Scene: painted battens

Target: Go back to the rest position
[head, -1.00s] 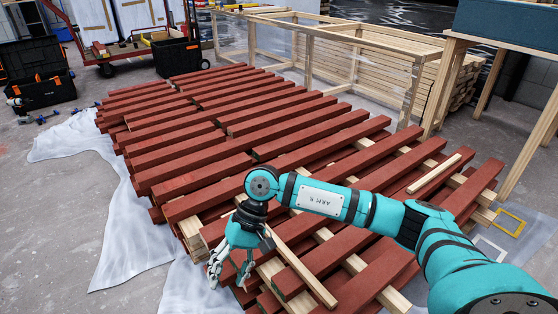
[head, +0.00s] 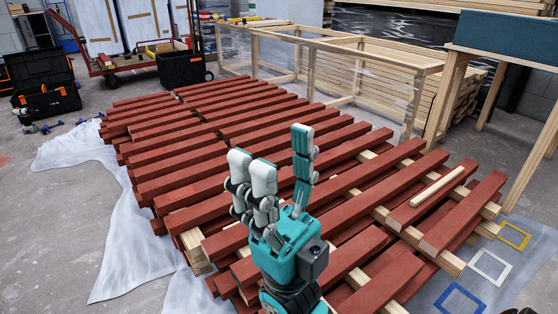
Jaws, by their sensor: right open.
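My right gripper (head: 275,180) is in the head view, raised in front of the stack of red painted battens (head: 190,183). Its fingers point up and away, spread apart, with nothing between them. It hides part of the near battens. The battens lie in rows across pale wooden bearers (head: 431,250). A short bare wood strip (head: 437,187) lies on top of the battens at the right. My left gripper is not in the view.
A white sheet (head: 113,246) covers the floor at the left. An open black toolbox (head: 48,88) and a red cart (head: 120,62) stand behind. A wooden frame (head: 345,60) and a table (head: 500,55) stand at the back right. Yellow, white and blue square outlines (head: 490,267) lie at the right.

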